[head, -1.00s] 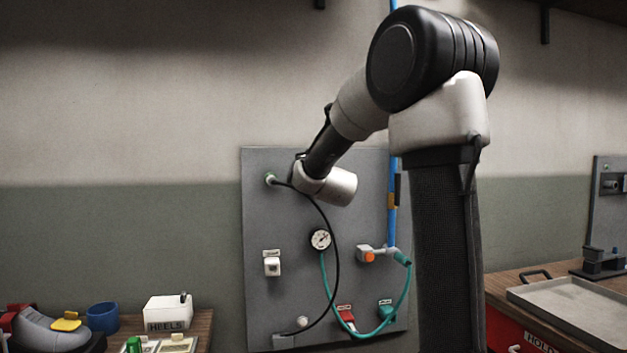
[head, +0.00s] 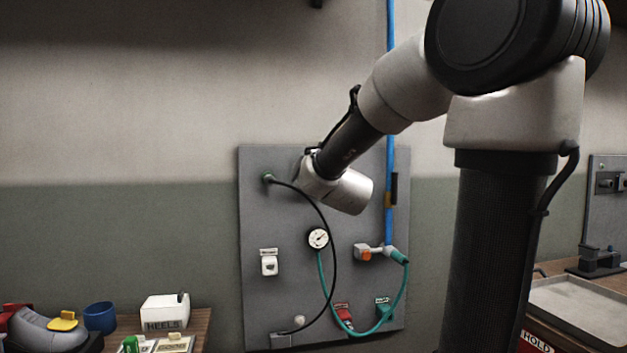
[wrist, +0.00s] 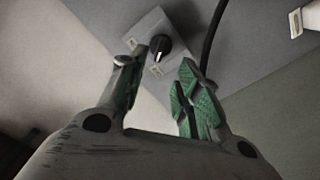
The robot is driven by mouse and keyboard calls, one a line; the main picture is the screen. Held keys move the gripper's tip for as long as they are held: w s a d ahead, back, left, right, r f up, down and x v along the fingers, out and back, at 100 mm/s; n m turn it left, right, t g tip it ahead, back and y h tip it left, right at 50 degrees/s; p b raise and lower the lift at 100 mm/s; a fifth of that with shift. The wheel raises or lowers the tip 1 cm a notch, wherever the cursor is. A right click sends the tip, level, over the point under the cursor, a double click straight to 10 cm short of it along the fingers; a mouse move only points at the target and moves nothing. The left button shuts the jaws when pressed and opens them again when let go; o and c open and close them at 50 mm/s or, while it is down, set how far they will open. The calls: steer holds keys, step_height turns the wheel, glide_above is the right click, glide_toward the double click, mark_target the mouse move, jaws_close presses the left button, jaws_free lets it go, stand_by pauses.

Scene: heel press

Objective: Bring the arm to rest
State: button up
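My gripper (wrist: 166,72) is open and empty in the wrist view, its two green-padded fingers apart. A black knob (wrist: 160,48) on a pale plate with small labels shows beyond the fingertips, near the left one; I cannot tell whether they touch. In the head view my arm reaches from the right toward the grey wall panel (head: 262,222), its wrist in front of the panel's upper part. My gripper is hidden in that view.
The panel carries a round gauge (head: 318,238), a white switch (head: 268,262), an orange-ended valve (head: 366,253), a teal hose (head: 325,290) and a black cable (head: 331,240). A HEELS box (head: 166,314) stands at lower left. A grey tray (head: 585,305) lies on the right bench.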

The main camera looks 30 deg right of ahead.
steer(key=v, duration=0.2)
steer(key=shift+s+a, duration=0.1)
steer(key=shift+s, duration=0.15)
